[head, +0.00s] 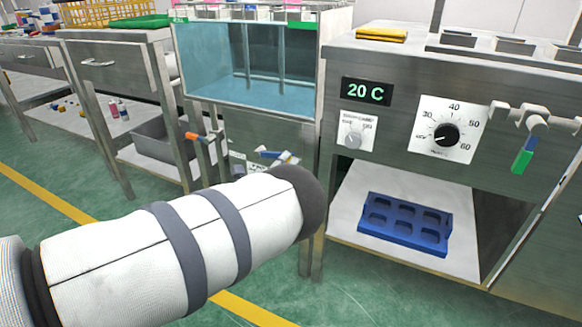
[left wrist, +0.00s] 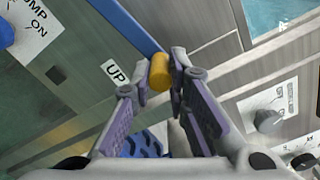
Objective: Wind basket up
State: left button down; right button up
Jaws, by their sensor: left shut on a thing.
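My left gripper (left wrist: 160,76) is shut on a short yellow-orange handle (left wrist: 159,72), seen in the left wrist view beside a label reading UP (left wrist: 115,73). In the head view an orange handle (head: 194,136) shows below the tank's left side. My own white left arm fills the lower left there and largely hides the left hand. The glass-fronted water tank (head: 215,68) has upright rods (head: 282,60) inside. Several pink and white items show along its top. I cannot make out the basket clearly. My right gripper is not in view.
Right of the tank stands a metal cabinet with a 20 C display (head: 366,91), a dial (head: 446,134) and a green-handled lever (head: 523,155). A blue tray (head: 405,226) lies on its lower shelf. A PUMP ON label (left wrist: 36,20) shows in the left wrist view.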

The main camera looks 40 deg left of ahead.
pick_arm(q)
jog(key=shift+s+f+b, duration=0.1)
jog(key=shift+f+b, duration=0.35)
jog(key=shift+f, duration=0.75)
jog(key=shift+a, duration=0.2)
jog(key=c, duration=1.6)
grip_release()
jog(key=shift+a, duration=0.1)
jog(key=shift+o, duration=0.2)
jog(key=v, duration=1.2)
jog(key=shift+r, duration=0.1)
